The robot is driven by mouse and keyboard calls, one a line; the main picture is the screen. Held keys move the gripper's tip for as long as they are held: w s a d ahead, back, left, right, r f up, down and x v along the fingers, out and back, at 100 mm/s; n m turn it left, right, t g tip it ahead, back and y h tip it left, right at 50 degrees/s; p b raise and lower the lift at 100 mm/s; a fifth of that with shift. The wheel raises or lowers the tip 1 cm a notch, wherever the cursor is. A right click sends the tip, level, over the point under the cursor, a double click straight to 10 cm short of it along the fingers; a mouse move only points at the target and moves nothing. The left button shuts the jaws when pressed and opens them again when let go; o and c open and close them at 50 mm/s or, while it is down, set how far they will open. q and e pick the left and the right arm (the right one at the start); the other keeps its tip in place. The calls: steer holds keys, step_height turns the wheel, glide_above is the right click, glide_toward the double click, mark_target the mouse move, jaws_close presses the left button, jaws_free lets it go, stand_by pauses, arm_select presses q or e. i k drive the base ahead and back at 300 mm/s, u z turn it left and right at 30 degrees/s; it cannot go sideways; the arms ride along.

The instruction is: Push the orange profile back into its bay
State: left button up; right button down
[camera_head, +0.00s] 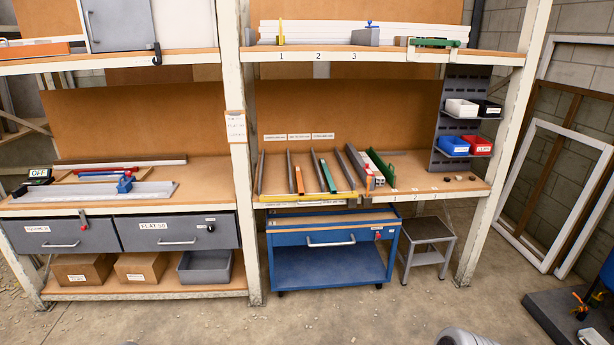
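A narrow orange profile (299,180) lies between upright grey dividers (289,172) on the middle shelf of the centre rack, pointing front to back. Its near end is close to the yellow front strip (300,203); I cannot tell whether it touches it. A green profile (327,174) lies in a bay to its right. A larger orange bar (34,50) lies crosswise on the upper left shelf.
A blue cart (330,262) stands below the bays, with a grey stool (428,238) to its right. Blue (453,145) and red (477,145) bins hang right of the bays. The floor in front is mostly clear.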

mark_target(298, 174)
steer(key=z, duration=0.75)
steer(key=i, duration=1.55)
steer(key=u, duration=0.25)
steer(key=i, duration=1.1)
steer(key=u, duration=1.15)
